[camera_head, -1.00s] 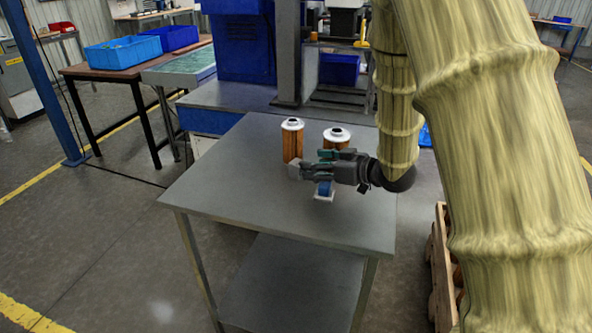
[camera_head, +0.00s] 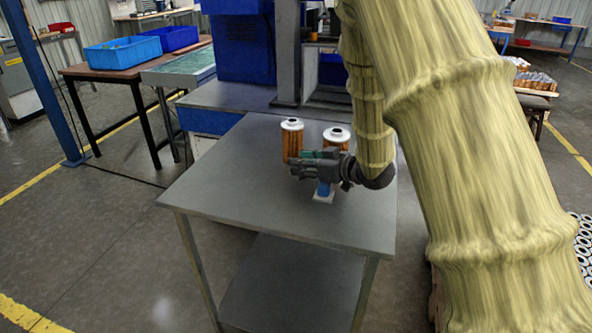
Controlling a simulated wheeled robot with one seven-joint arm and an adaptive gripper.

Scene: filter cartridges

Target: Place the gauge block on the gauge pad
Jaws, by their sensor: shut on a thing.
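The gauge block seems to be the small blue block (camera_head: 324,188) showing below my gripper; its upper part is hidden behind the jaws. The white gauge pad (camera_head: 323,197) lies flat on the grey table, directly under the blue block. The block looks upright over the pad, but I cannot tell if it fully rests on it. My gripper (camera_head: 298,169) reaches in from the right, roughly level and low over the table, and is shut on the block. The fingers are dark and small, so the grip itself is hard to see.
Two orange filter cartridges with white caps stand close behind my gripper, one at the left (camera_head: 292,140) and one partly hidden at the right (camera_head: 336,138). The grey table (camera_head: 230,200) is clear at its left and front. A blue machine stands behind it.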

